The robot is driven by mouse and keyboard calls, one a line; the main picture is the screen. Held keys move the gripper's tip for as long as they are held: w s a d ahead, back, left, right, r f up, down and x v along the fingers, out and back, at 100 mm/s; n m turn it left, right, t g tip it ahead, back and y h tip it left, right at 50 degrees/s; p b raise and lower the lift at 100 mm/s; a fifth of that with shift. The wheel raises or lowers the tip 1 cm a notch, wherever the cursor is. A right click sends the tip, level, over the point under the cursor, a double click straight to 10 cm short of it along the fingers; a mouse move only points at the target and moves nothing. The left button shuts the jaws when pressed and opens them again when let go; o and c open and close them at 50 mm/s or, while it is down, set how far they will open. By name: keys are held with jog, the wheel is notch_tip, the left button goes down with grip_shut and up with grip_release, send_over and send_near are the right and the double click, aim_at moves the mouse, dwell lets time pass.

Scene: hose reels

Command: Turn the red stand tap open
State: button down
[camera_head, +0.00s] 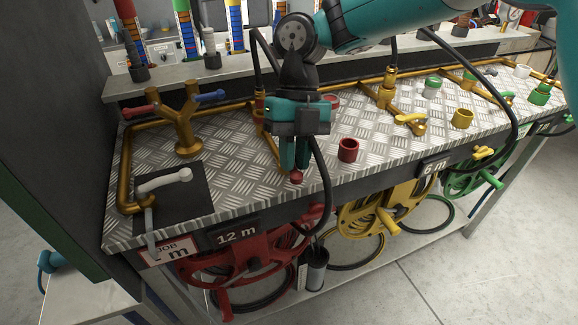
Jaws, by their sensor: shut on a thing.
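My gripper (294,163) points down over the front of the bench, in the middle of the head view. Its teal fingers are shut on a small red piece, the red tap's handle (296,178), whose end shows just below the fingertips. The fingers hide most of the handle, so its angle cannot be told. The red stand tap's brass pipe (265,140) shows just left of the fingers, and the gripper body covers much of the tap.
A red cup (347,151) stands close right of my gripper. A black hose loops down beside the fingers to the red reel (250,262). A brass Y-fitting (186,125) with red and blue levers stands left. The yellow tap lever (410,119) is farther right.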

jog(key=shift+d+f+n+h+b, duration=0.3)
jog(key=shift+f+b, duration=0.05)
jog(key=shift+f, duration=0.05)
jog(key=c, duration=1.1)
grip_release()
jog(key=shift+d, duration=0.1)
jog(key=shift+r, duration=0.1)
jog(key=shift+r, duration=0.15)
jog(key=shift+w+r, duration=0.15)
jog(key=shift+r, duration=0.05)
jog(key=p+v, duration=1.6)
jog(key=p, duration=0.5)
jog(key=shift+w+r+p, duration=0.2)
jog(key=shift+r+p, duration=0.15)
jog(key=shift+p, duration=0.05)
